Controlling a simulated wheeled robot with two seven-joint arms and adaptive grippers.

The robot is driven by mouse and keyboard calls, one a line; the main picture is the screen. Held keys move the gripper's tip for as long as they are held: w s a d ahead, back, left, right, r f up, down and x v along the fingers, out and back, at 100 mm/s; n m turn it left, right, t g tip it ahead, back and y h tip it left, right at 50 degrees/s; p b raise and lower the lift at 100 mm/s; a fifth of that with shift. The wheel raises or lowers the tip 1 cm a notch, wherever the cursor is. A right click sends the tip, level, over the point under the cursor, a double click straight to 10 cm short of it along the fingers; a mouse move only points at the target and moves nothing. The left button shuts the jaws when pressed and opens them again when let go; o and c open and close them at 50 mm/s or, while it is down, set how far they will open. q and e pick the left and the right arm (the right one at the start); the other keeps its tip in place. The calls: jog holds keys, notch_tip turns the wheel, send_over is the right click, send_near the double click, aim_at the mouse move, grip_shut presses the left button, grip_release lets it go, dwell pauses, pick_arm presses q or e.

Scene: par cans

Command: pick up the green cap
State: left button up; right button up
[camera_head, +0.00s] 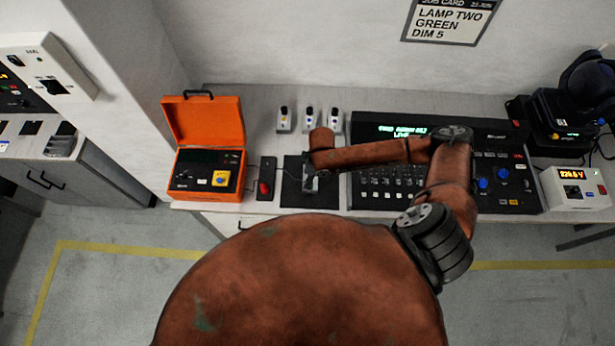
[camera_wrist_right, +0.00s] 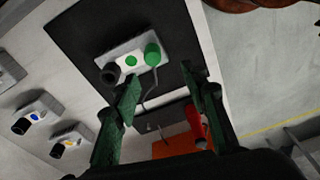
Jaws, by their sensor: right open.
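The green cap (camera_wrist_right: 153,53) is a round green piece at one end of a small grey block (camera_wrist_right: 124,62) in the right wrist view. A green dot marks the block's middle, and a dark round part (camera_wrist_right: 110,73) is at its other end. A thin cord runs down beside the cap. The block lies on a black mat (camera_head: 290,195). My right gripper (camera_wrist_right: 161,75) is open, its fingers apart just short of the cap, with nothing held between them. In the head view my right arm mostly hides the block and gripper. My left gripper is out of view.
An orange case (camera_head: 205,123) stands open left of the mat, with a red-switched box (camera_head: 265,188) between. Similar grey blocks (camera_head: 284,120) stand behind. A black console (camera_head: 500,175) is at right. A job card (camera_head: 448,20) reads lamp two, green, dim 5.

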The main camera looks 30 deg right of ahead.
jog(key=shift+w+d, duration=0.15)
jog(key=shift+d, duration=0.3)
notch_tip(320, 180, down, 3)
jog(key=shift+r, duration=0.2)
notch_tip(320, 180, down, 5)
jog(key=shift+w+a+r+p, duration=0.1)
jog(key=shift+w+a+p, duration=0.05)
jog(key=shift+p, duration=0.5)
jog(key=c, duration=0.5)
grip_shut()
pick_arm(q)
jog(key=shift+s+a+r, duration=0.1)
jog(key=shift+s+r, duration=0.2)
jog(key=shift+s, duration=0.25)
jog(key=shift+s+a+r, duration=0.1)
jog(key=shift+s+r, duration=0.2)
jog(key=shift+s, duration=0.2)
